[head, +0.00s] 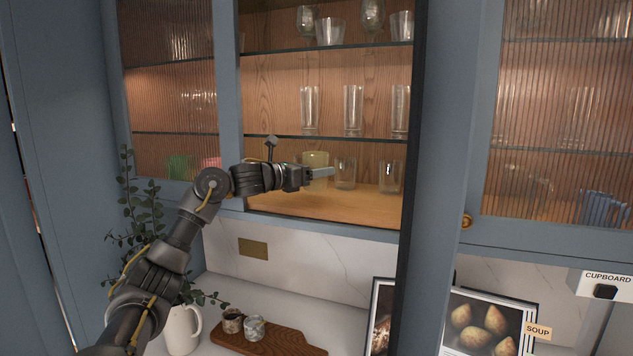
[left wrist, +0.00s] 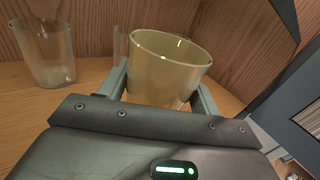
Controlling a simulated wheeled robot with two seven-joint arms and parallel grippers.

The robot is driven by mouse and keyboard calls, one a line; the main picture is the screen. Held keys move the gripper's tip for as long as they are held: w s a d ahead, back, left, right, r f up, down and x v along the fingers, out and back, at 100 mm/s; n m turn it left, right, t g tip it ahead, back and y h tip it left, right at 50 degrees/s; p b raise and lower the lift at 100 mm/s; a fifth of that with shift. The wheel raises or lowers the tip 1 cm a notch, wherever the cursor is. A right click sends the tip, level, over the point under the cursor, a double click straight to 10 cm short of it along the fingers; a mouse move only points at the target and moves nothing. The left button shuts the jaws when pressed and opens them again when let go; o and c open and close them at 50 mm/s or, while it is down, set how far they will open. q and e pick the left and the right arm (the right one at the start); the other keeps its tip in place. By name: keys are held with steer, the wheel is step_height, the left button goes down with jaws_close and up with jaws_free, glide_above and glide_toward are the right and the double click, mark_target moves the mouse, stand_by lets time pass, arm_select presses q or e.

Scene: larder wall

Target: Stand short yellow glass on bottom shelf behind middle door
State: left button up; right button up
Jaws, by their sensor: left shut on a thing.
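The short yellow glass (head: 317,159) is inside the open middle section of the wall cupboard, upright or nearly so, just over or on the bottom shelf (head: 300,205). My left gripper (head: 318,173) is shut on it, and in the left wrist view its fingers (left wrist: 163,92) sit on either side of the yellow glass (left wrist: 165,68). The glass's base is hidden, so I cannot tell whether it touches the shelf. The middle door (head: 416,130) stands open, seen nearly edge-on. My right gripper is not in view.
Clear short glasses (head: 345,174) (head: 390,177) stand to the right on the bottom shelf; one shows at left in the wrist view (left wrist: 46,52). Tall glasses (head: 353,110) stand on the shelf above. The shelf front is bare. A plant (head: 140,220) and wooden board (head: 275,343) are below.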

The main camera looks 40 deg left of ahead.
mark_target(317, 184)
arm_select(q)
steer(key=shift+w+d+f+p, duration=0.1)
steer(key=shift+d+f+p, duration=0.05)
steer(key=shift+f+p, duration=1.25)
steer(key=shift+f, duration=0.5)
steer(key=shift+d, duration=0.1)
steer(key=o, duration=1.2)
steer(key=shift+f+b, duration=0.15)
steer(key=shift+b, duration=0.15)
steer(key=shift+c, duration=0.2)
